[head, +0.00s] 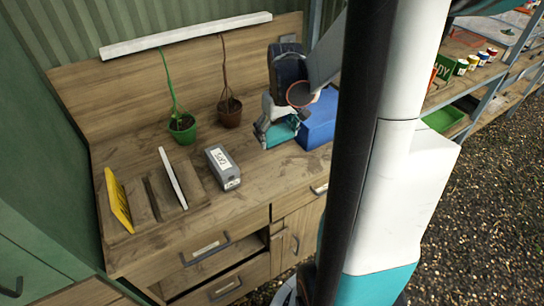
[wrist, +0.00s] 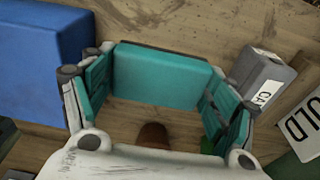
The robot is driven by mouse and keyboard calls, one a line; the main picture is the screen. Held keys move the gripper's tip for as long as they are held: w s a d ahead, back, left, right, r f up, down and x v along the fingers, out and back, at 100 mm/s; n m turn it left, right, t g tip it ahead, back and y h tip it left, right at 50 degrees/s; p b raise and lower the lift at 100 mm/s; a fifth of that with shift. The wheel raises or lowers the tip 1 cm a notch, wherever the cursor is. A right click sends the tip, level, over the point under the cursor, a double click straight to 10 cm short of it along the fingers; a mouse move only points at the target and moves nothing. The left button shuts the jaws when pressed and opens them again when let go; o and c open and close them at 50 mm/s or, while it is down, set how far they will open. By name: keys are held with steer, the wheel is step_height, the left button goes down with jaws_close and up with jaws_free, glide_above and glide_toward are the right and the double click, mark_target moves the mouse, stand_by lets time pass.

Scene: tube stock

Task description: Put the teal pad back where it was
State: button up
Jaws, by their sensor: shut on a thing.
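The teal pad (wrist: 162,76) is a flat-sided teal block. In the wrist view it spans the space between the two fingers of my gripper (wrist: 160,95), which is shut on it. In the head view my gripper (head: 277,122) points down over the back right of the wooden bench, with the teal pad (head: 281,132) low between its fingers. The pad is just left of a blue box (head: 319,124). I cannot tell whether the pad touches the bench top. My gripper hides part of it in the head view.
The blue box (wrist: 38,62) is close beside one finger. A grey labelled box (head: 222,168) stands mid-bench. A wooden rack holds a yellow plate (head: 118,201) and a white plate (head: 173,178).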

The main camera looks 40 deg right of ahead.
mark_target(276, 161)
step_height(276, 161, down, 9)
steer(key=b, duration=0.3)
steer(key=shift+f, duration=0.2)
steer(key=shift+f, duration=0.15)
steer(key=o, duration=1)
steer(key=shift+o, duration=0.2)
steer(key=r+p, duration=0.1)
steer(key=r, duration=0.3)
steer(key=s+r+p, duration=0.1)
steer(key=r+p, duration=0.1)
steer(key=r, duration=0.2)
steer(key=r+p, duration=0.1)
steer(key=r, duration=0.3)
steer(key=shift+s+a+r, duration=0.1)
steer(key=shift+s+a, duration=0.1)
steer(key=shift+s, duration=0.05)
